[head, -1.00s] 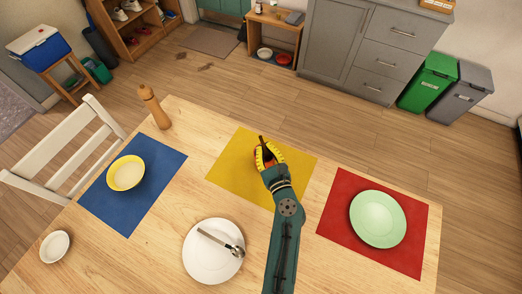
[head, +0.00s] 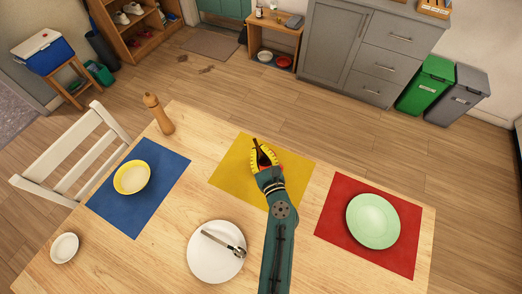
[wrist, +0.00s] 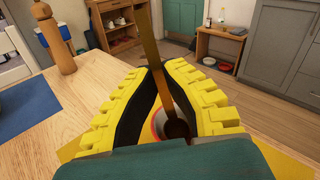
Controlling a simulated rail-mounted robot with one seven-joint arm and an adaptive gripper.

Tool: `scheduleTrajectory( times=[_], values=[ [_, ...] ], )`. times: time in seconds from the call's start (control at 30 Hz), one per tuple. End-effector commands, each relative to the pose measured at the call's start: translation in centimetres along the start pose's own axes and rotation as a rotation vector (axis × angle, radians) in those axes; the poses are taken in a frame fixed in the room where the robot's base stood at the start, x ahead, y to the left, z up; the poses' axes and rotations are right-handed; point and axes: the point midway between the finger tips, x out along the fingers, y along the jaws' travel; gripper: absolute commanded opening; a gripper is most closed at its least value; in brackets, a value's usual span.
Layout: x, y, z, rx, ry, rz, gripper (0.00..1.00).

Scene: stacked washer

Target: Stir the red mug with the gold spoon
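My gripper (head: 264,154) has yellow ribbed fingers with black pads and is over the yellow placemat (head: 228,171). In the wrist view its fingers (wrist: 160,72) close on the handle of the gold spoon (wrist: 149,35), which looks brownish. The handle rises tilted above the fingers, and its top also shows in the head view (head: 256,146). The spoon's lower end appears inside the red mug, whose red rim (wrist: 154,124) shows between the fingers. The fingers hide most of the mug, and I cannot tell whether the spoon touches it.
A white plate (head: 205,268) with a silver utensil lies left of my arm. A green plate (head: 373,220) sits on a red placemat at right. A yellow bowl (head: 132,178) is on a blue placemat at left. A pepper mill (head: 158,115) stands at the table's far edge.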

Motion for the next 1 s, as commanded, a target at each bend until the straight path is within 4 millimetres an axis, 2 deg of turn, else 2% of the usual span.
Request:
scheduleTrajectory(
  times=[0.03, 0.6, 1.0],
  values=[
    [0.0, -0.1, 0.9, 0.0, 0.0, 0.0, 0.0],
    [0.0, -0.1, 5.8, 0.0, 0.0, 0.0, 0.0],
    [0.0, 0.0, 6.0, 0.0, 0.0, -0.001, 0.0]
  ],
)
